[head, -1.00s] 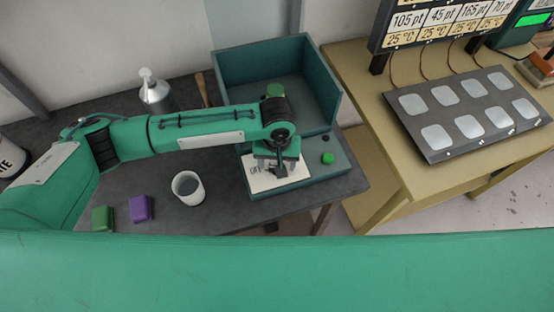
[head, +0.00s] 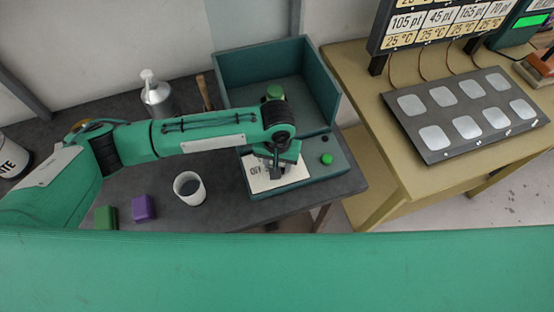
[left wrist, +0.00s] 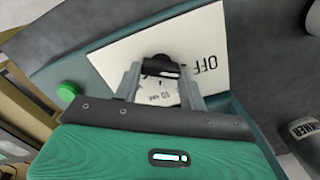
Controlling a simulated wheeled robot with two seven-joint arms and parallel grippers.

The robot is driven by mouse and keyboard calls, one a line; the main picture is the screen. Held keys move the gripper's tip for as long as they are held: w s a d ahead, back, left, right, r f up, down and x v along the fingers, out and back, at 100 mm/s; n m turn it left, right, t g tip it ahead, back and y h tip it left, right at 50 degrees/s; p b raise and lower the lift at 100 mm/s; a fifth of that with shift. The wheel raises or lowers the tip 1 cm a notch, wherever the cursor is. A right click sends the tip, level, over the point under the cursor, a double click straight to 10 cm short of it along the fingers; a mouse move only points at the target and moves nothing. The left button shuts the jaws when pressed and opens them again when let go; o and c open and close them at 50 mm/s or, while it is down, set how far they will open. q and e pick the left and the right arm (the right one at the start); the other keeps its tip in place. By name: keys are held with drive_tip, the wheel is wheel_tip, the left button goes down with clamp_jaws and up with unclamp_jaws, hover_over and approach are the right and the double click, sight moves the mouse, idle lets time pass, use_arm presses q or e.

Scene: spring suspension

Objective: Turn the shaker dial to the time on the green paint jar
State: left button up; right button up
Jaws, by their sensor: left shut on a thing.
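The shaker (head: 328,92) is a teal open-topped housing with a lower front step on the dark bench. A white dial plate (head: 262,182) marked OFF lies on that step. In the left wrist view the black dial knob (left wrist: 160,66) sits on the plate (left wrist: 115,58), with small print partly hidden beside it. My left gripper (head: 275,172) is over the plate, its fingers (left wrist: 161,78) shut on the knob. I cannot read the dial's setting. No paint jar with a readable time can be made out. My right gripper is not in view.
A green button (head: 327,159) is right of the plate. A cup (head: 188,188), a green block (head: 105,218), a purple block (head: 143,207) and a pump bottle (head: 157,98) stand on the bench. A yellowish table (head: 400,170) at right bears a panel with pale pads (head: 467,127).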

use_arm(q)
drive_tip(key=m+p, duration=0.2)
drive_tip(key=m, duration=0.1)
drive_tip(key=shift+r+m+p, duration=0.25)
drive_tip(key=shift+m+p, duration=0.05)
drive_tip(key=m+p, duration=0.2)
drive_tip(key=m, duration=0.2)
drive_tip(key=shift+s+d+m, duration=0.1)
drive_tip(key=shift+d+m, duration=0.05)
drive_tip(key=shift+m, duration=0.15)
drive_tip(key=m+p, duration=0.1)
drive_tip(key=m, duration=0.2)
drive_tip(key=shift+f+p, duration=0.1)
drive_tip(key=shift+p, duration=0.2)
drive_tip(key=m+p, duration=0.1)
drive_tip(key=m, duration=0.3)
drive_tip(key=shift+s+m, duration=0.1)
drive_tip(key=shift+m, duration=0.5)
drive_tip(key=shift+d, duration=0.1)
drive_tip(key=o, duration=1)
drive_tip(key=shift+f, duration=0.1)
